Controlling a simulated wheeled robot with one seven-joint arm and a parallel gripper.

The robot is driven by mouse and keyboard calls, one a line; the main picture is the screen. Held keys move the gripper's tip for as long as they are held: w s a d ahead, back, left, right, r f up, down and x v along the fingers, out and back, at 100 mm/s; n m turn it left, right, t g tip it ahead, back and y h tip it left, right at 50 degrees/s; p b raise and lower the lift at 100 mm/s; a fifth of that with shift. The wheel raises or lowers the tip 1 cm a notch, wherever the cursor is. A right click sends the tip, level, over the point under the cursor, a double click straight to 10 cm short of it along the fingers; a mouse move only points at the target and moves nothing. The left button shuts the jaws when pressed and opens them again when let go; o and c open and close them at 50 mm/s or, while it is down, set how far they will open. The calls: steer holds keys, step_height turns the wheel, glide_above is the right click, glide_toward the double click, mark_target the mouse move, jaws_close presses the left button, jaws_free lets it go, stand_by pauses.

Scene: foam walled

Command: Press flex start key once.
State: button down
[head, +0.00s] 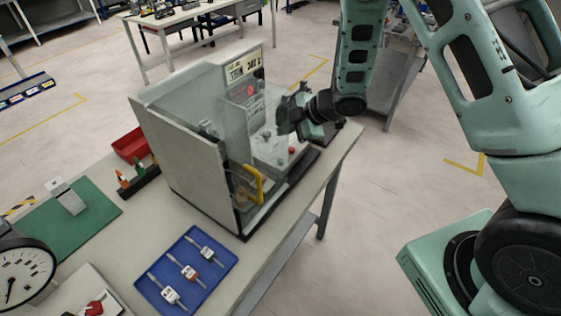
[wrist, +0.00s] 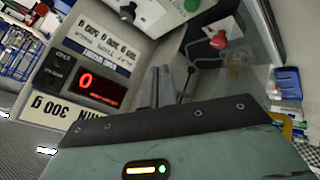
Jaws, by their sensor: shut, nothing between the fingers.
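The bench machine (head: 185,165) stands on the table, a pale box with clear panels and a yellow handle (head: 260,185). In the wrist view its face carries a display (wrist: 92,87) with a red 0, printed labels and a green round button (wrist: 193,5) at the top edge. A red knob-like part (wrist: 218,40) is to the right. I cannot read which control is the flex start key. My gripper (head: 285,122) is at the machine's right side, near its face. In the wrist view its fingertips (wrist: 158,75) are together and empty, apart from the green button.
A blue tray (head: 230,262) with several tagged tools lies in front of the machine. A green mat (head: 95,228), red bin (head: 133,145) and dial gauge (head: 22,275) are to the left. Clear panels stand close to my gripper.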

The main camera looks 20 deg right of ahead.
steer(key=shift+f+b, duration=2.95)
steer(key=shift+f, duration=1)
steer(key=shift+f+b, duration=0.3)
steer(key=shift+f, duration=0.1)
